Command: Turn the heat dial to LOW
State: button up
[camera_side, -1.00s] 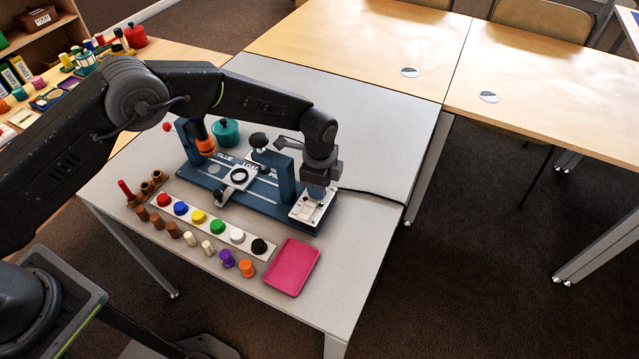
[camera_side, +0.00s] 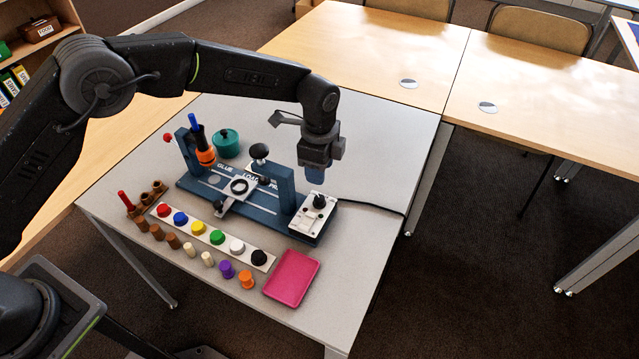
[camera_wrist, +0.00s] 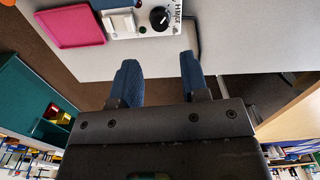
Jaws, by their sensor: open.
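The heat dial (camera_side: 320,201) is a black knob on a white panel (camera_side: 312,217) at the right end of the dark blue press. In the wrist view the dial (camera_wrist: 159,18) shows a light mark on its face, with lettering on the panel beside it. I cannot tell which setting it points to. My gripper (camera_side: 315,174) hangs above the dial, apart from it, with blue fingertips pointing down. In the wrist view my gripper (camera_wrist: 159,68) is open, with nothing between the fingers.
A pink tray (camera_side: 291,278) lies in front of the panel. Coloured knobs on a white strip (camera_side: 208,236) and loose pegs stand to the left. An orange and black tool (camera_side: 204,150) and a teal pot (camera_side: 227,143) stand behind. A black cable (camera_side: 370,205) runs right.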

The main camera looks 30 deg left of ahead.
jog(key=shift+r, duration=2.2)
jog(key=s+a+r+n+t, duration=0.1)
jog(key=s+a+r+n, duration=0.4)
jog(key=r, duration=0.4)
jog(key=s+a+r+n+t, duration=0.2)
jog(key=s+a+r+n, duration=0.1)
jog(key=s+a+r, duration=0.45)
jog(key=s+a+n+t, duration=0.1)
jog(key=s+a+n, duration=0.2)
jog(key=s, duration=0.3)
jog(key=s+a+n, duration=0.3)
jog(key=s, duration=0.3)
jog(key=s+a+r+n+t, duration=0.1)
jog(key=s+a+n, duration=0.1)
jog(key=s, duration=0.4)
jog(key=shift+a+n+t, duration=0.3)
jog(key=shift+a+n, duration=0.1)
jog(key=shift+a, duration=0.05)
